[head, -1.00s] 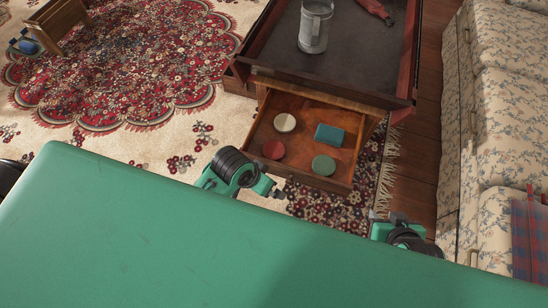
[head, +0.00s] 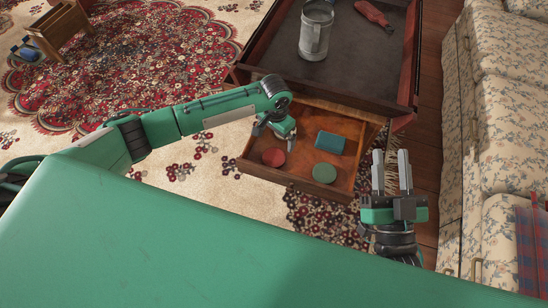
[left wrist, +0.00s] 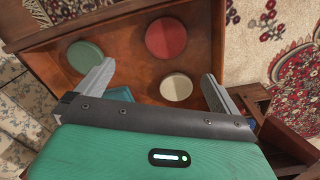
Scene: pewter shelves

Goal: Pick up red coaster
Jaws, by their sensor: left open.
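The red coaster (head: 274,157) is a flat round disc lying in the open wooden drawer (head: 250,161). In the left wrist view the red coaster (left wrist: 166,39) lies beyond the fingertips, apart from them. My left gripper (head: 273,138) is open and empty over the drawer's back left part, just behind the red coaster. In the left wrist view its jaws (left wrist: 158,70) straddle a cream coaster (left wrist: 176,87) below, which the gripper hides in the head view. My right gripper (head: 390,153) is open and empty, to the right of the drawer.
A green coaster (head: 324,173) and a blue box (head: 330,143) share the drawer. Above it is a dark tray-like tabletop (head: 350,75) with a metal mug (head: 316,29) and a red item (head: 373,14). A floral sofa (head: 505,125) stands at the right.

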